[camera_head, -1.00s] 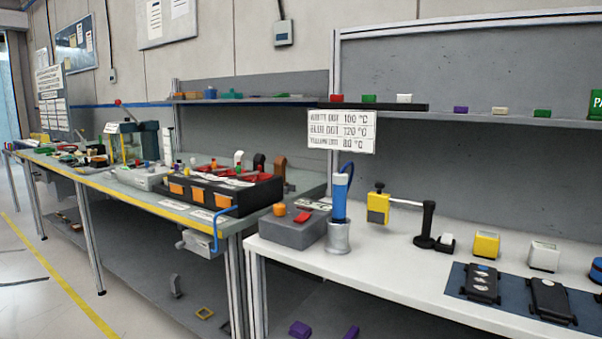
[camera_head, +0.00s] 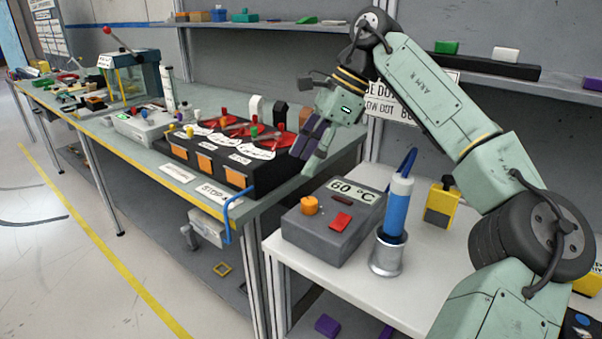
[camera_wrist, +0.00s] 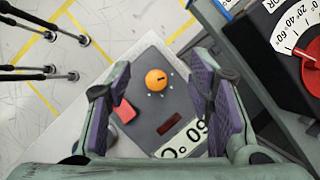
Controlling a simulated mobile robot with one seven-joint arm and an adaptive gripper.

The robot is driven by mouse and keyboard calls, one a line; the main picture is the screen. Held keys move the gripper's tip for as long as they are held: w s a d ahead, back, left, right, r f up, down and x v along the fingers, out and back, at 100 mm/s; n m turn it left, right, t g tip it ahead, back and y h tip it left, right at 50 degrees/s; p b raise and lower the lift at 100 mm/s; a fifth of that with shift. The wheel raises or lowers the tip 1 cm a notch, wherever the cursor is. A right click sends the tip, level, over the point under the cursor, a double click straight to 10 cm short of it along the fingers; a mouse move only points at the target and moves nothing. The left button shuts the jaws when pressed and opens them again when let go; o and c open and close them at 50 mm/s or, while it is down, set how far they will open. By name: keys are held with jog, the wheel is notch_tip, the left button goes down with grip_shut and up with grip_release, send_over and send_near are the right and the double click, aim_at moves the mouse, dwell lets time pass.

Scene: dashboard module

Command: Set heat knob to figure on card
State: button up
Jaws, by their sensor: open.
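The orange heat knob (camera_head: 310,204) sits on top of a grey box (camera_head: 318,238), beside a red button (camera_head: 341,221). In the wrist view the knob (camera_wrist: 156,79) has a small dark mark and several pale dots around it; the dark red display (camera_wrist: 171,128) shows no readable figure. A plate on the box reads 60 °C (camera_head: 353,191). The wall card (camera_head: 380,107) is mostly hidden behind my arm; "DOT" and part of an 80 are readable. My gripper (camera_head: 308,152) is open and empty above the box, its fingers either side of the knob in the wrist view.
A blue-handled tool (camera_head: 397,206) stands in a metal holder (camera_head: 387,254) just right of the box. A yellow block (camera_head: 441,205) is behind it. A black panel with orange tags (camera_head: 205,165) and red dials is on the left bench.

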jog(key=h, duration=0.1)
send_near(310, 200)
jog(key=r, duration=0.2)
jog(key=shift+m, duration=0.3)
jog(key=x, duration=0.3)
jog(key=p+x, duration=0.1)
jog(key=x, duration=0.6)
jog(key=shift+w+d+f, duration=0.1)
jog(key=shift+d+f, duration=0.1)
jog(key=shift+f, duration=0.3)
jog(key=shift+c, duration=0.3)
jog(key=c, duration=1.1)
